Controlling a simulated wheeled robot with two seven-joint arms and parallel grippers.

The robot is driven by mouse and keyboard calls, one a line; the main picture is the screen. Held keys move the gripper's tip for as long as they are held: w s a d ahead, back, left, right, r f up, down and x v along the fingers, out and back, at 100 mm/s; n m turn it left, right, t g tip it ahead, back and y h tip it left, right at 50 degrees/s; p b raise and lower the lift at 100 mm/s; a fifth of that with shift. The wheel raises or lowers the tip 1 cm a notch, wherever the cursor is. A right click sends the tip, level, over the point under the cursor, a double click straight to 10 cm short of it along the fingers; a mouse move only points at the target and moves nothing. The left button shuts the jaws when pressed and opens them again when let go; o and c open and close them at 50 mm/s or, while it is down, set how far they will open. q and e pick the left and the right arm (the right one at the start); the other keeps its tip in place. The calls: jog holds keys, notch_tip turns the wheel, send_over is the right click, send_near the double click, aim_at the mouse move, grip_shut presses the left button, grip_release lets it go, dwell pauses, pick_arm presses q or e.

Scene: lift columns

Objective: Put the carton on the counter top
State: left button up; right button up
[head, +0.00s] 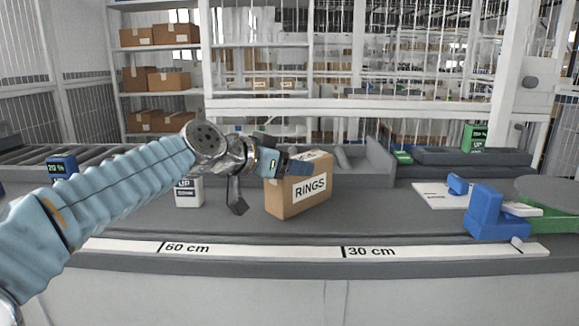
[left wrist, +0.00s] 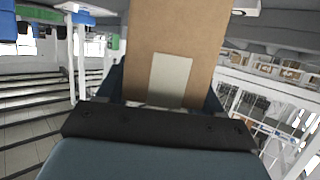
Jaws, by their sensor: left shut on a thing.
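A brown carton (head: 283,203) with a white label reading RINGS is upright in the middle of the head view, over the grey counter top (head: 340,222). My left gripper (head: 287,167) comes in from the left and is shut on the carton near its top. In the left wrist view, the carton (left wrist: 205,45) fills the space between the fingers of my left gripper (left wrist: 165,92), with a pale patch on its near face. I cannot tell whether its base touches the counter. My right gripper is not in view.
A white box (head: 188,192) stands left of the carton, partly behind my arm. A blue object (head: 485,214) and a white sheet (head: 437,197) are at the right. A marked strip (head: 300,250) runs along the front edge. Counter between carton and sheet is clear.

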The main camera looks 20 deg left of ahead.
pick_arm(q)
jog(key=shift+f, duration=0.15)
jog(key=o, duration=1.3)
jog(key=shift+r, duration=0.2)
jog(key=b+v, duration=0.1)
jog(key=v, duration=1.1)
jog(key=shift+s+f, duration=0.1)
